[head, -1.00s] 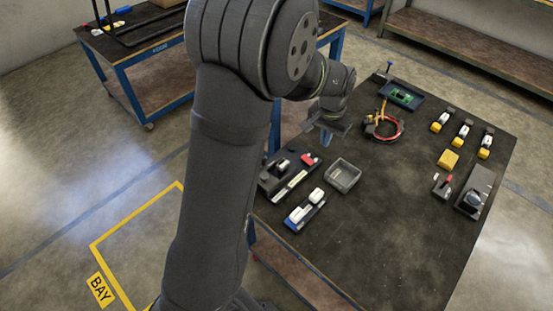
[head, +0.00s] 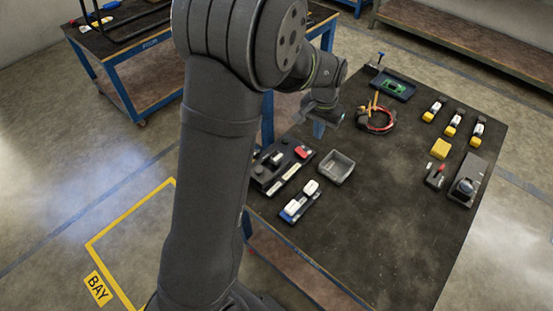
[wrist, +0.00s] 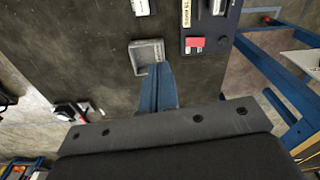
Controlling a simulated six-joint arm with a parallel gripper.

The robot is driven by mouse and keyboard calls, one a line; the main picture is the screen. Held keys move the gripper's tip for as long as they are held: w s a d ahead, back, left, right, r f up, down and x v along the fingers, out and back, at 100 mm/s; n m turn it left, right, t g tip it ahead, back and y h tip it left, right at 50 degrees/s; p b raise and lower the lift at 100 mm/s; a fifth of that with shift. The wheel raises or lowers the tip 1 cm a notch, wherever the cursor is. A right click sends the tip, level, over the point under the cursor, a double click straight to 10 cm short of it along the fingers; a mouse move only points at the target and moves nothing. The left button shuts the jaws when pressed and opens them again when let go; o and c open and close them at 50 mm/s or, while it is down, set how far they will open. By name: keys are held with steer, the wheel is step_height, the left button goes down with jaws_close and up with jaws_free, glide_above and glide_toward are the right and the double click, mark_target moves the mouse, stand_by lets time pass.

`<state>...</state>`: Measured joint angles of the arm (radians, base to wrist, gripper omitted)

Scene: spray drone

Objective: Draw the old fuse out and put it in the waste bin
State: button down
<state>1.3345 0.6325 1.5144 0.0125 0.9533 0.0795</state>
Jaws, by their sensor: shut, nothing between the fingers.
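My gripper (head: 318,130) is shut and empty above the far left part of the dark bench. In the wrist view its blue fingers (wrist: 158,88) are together, beside the grey open box in the picture. This grey box (head: 351,164), seemingly the waste bin, stands near the bench's left side; it also shows in the wrist view (wrist: 135,58). Left of it is a black fuse block (head: 262,181) with a red part (head: 303,152), which also shows in the wrist view (wrist: 195,42). I cannot tell which piece on the block is the old fuse.
A blue holder with white pieces (head: 311,187) lies in front of the box. A red cable coil (head: 388,120) and a tray with a green board (head: 397,85) lie at the back. Yellow-ended parts and a yellow block (head: 440,148) are right. The bench's front is clear.

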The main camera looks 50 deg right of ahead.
steer(key=c, duration=1.5)
jaws_free()
steer(key=shift+w+f, duration=0.15)
steer(key=shift+w, duration=0.05)
steer(key=o, duration=0.7)
steer(key=w+f+n, duration=0.4)
steer(key=w+n, duration=0.1)
steer(key=n, duration=0.1)
steer(key=shift+f, duration=0.15)
steer(key=n, duration=1)
glide_above(277, 156)
step_height(277, 156, down, 8)
steer(key=shift+r, duration=0.25)
steer(key=shift+f, duration=0.1)
steer(key=shift+f, duration=4.4)
